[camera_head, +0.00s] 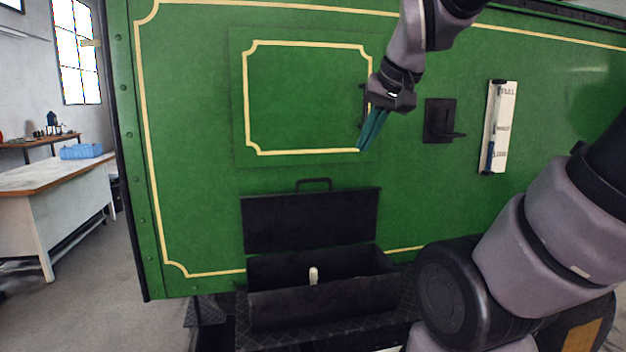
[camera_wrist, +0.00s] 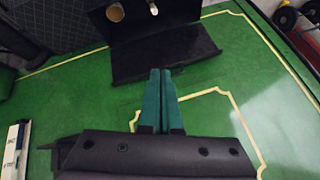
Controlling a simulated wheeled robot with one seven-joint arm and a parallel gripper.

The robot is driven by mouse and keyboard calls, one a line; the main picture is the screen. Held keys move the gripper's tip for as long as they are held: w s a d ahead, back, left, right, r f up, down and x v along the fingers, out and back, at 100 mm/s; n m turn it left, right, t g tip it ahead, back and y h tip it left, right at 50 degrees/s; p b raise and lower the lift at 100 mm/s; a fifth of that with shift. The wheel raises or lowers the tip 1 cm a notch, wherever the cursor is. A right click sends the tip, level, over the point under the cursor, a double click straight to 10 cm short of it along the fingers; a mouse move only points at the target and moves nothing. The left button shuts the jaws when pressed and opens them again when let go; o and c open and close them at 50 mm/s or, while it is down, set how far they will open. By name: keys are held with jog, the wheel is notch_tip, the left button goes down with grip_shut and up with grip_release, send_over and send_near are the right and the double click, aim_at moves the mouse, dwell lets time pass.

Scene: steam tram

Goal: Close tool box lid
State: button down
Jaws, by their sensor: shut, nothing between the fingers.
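The black tool box (camera_head: 320,304) sits low against the green tram side in the head view. Its lid (camera_head: 311,222) stands open and upright behind the box, with a handle (camera_head: 314,184) on its upper edge. My gripper (camera_head: 367,148) is shut and empty, above and a little right of the lid, in front of the green panel. In the wrist view my gripper (camera_wrist: 160,72) has its teal fingers together, pointing toward the open lid (camera_wrist: 165,53), apart from it.
A black latch plate (camera_head: 440,120) and a white gauge with lettering (camera_head: 498,127) are on the tram side to the right. A framed green hatch (camera_head: 305,98) is above the lid. A workbench (camera_head: 60,190) with a blue crate (camera_head: 81,151) stands at far left. Floor there is clear.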

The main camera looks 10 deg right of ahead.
jog(key=w+a+f+n+h, duration=0.1)
jog(key=w+a+f+n, duration=0.1)
jog(key=w, duration=1)
jog(key=w+a+f+n+h, duration=0.1)
jog(key=w+a+f+n, duration=0.15)
jog(key=w, duration=0.85)
jog(key=shift+m+g, duration=0.4)
jog(key=shift+m, duration=0.05)
jog(key=x, duration=0.9)
jog(key=shift+w+a+f, duration=0.15)
jog(key=shift+a+f, duration=0.05)
jog(key=shift+f, duration=0.1)
